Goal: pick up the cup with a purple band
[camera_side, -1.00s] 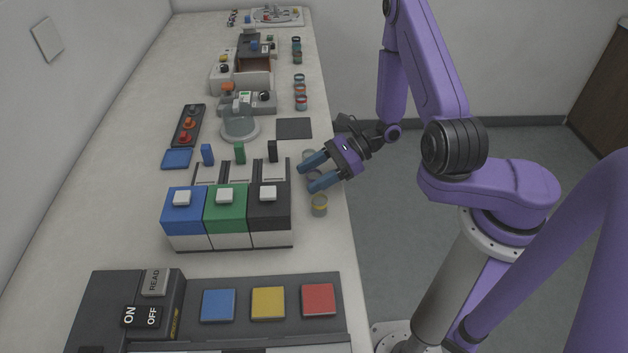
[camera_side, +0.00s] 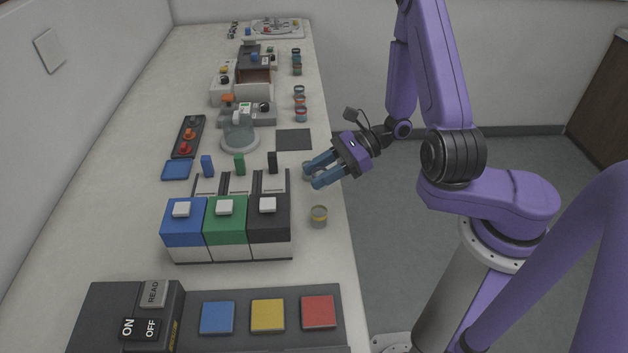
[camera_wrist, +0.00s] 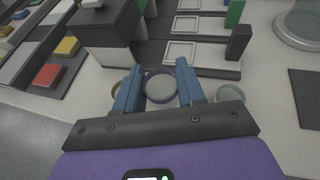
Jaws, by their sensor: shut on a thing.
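My gripper (camera_wrist: 160,92) is shut on a small grey cup with a purple band (camera_wrist: 160,87). The cup sits upright between the two blue fingers in the wrist view, its round top facing the camera. In the side view my gripper (camera_side: 315,174) is at the right edge of the counter, beside the black unit, and its fingers mostly hide the held cup. I cannot tell for certain how far the cup is off the counter.
A yellow-banded cup (camera_side: 319,216) stands nearer the camera. Another cup (camera_wrist: 230,93) is just right of the right finger in the wrist view. Blue, green and black units (camera_side: 227,222) stand to the left. A dark square mat (camera_side: 294,139) lies farther back.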

